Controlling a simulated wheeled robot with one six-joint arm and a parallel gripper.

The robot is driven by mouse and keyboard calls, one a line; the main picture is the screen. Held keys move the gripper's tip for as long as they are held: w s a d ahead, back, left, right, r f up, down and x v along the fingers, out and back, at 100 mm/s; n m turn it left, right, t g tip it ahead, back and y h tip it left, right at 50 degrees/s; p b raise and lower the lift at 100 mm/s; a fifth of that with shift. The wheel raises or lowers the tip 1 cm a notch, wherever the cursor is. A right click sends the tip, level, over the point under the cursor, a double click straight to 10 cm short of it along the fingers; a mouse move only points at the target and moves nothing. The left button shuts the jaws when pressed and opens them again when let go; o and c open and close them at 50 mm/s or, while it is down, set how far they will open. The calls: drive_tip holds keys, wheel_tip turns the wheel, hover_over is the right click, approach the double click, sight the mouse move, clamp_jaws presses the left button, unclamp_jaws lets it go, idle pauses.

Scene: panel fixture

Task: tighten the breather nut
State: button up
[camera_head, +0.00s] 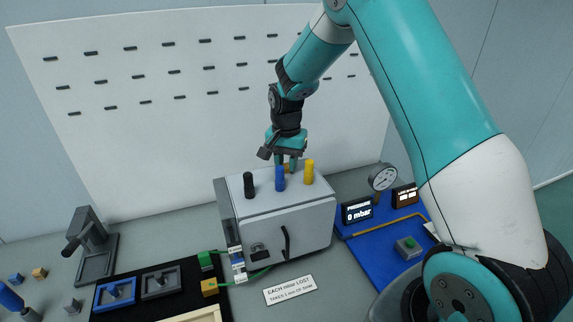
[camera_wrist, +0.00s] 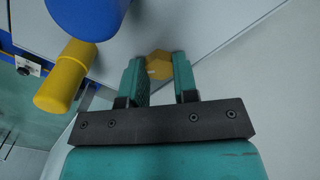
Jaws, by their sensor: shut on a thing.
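The breather nut (camera_wrist: 158,66) is a brass-coloured hexagonal nut on the top of the grey box (camera_head: 283,222). In the wrist view it sits between the two fingertips of my gripper (camera_wrist: 158,72), which is shut on it. In the head view my gripper (camera_head: 287,162) points down behind the blue post, and only a sliver of the nut (camera_head: 288,166) shows there. Part of the nut is hidden by the fingers.
Black (camera_head: 248,185), blue (camera_head: 280,178) and yellow (camera_head: 309,172) posts stand on the box close in front of my gripper. A gauge (camera_head: 383,177) and a display reading 0 mbar (camera_head: 357,211) are at right. A slotted white panel (camera_head: 150,100) rises behind.

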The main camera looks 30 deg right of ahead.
drive_tip(key=shift+m, duration=1.8)
drive_tip(key=m+p, duration=0.1)
drive_tip(key=m, duration=0.2)
drive_tip(key=shift+m, duration=1.9)
